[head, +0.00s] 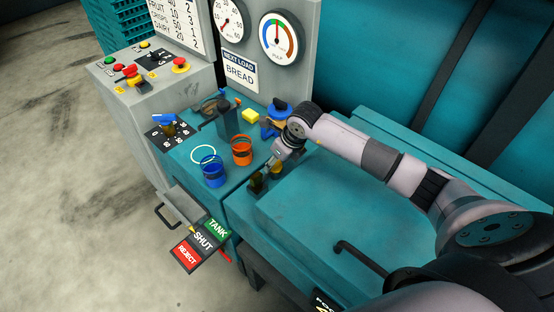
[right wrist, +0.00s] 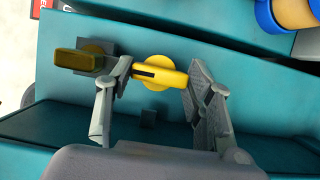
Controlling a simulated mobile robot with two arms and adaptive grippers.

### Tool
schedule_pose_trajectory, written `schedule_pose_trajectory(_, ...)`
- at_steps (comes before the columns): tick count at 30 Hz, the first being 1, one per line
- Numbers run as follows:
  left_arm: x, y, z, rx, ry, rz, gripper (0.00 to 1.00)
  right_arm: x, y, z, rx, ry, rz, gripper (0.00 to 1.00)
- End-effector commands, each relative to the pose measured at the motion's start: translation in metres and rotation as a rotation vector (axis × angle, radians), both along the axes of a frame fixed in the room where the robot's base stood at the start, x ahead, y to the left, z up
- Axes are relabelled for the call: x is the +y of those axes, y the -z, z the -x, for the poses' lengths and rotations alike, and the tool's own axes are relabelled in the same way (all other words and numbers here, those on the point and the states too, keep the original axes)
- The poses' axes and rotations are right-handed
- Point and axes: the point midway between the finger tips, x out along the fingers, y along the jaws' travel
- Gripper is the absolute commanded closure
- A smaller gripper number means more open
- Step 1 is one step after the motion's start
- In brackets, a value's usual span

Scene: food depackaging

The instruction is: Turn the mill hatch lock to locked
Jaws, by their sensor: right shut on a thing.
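The hatch lock shows in the right wrist view as a yellow lever (right wrist: 160,74) on a round yellow base, with a dark slot along it. My right gripper (right wrist: 160,70) has one fingertip at each end of this lever and is shut on it. In the head view my right gripper (head: 273,167) reaches down to the near left corner of the teal hatch lid, and a bit of yellow (head: 278,168) shows beside it. An olive block (right wrist: 80,60) on a grey plate sits just left of the lever; it also shows in the head view (head: 257,184). Any lock markings are unreadable. My left gripper is out of view.
Blue (head: 213,172) and orange (head: 241,151) cups stand on the teal panel to the left. A blue and orange item (head: 277,118) is behind the gripper. A TANK/SHUT/REJECT plate (head: 203,240) juts out at the front. The lid (head: 330,200) is bare.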

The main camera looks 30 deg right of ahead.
Motion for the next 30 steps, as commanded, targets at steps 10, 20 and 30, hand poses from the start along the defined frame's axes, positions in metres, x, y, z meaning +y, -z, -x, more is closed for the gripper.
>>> schedule_pose_trajectory(10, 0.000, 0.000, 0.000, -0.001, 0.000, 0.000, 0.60, 0.000, 0.000, 0.000, 0.000, 0.000, 0.001, 0.99)
schedule_pose_trajectory(20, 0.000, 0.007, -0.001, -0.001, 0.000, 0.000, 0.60, -0.001, 0.001, -0.001, -0.001, -0.032, 0.001, 1.00)
schedule_pose_trajectory(30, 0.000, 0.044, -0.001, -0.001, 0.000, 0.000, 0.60, -0.003, 0.005, -0.002, -0.003, -0.241, 0.003, 1.00)
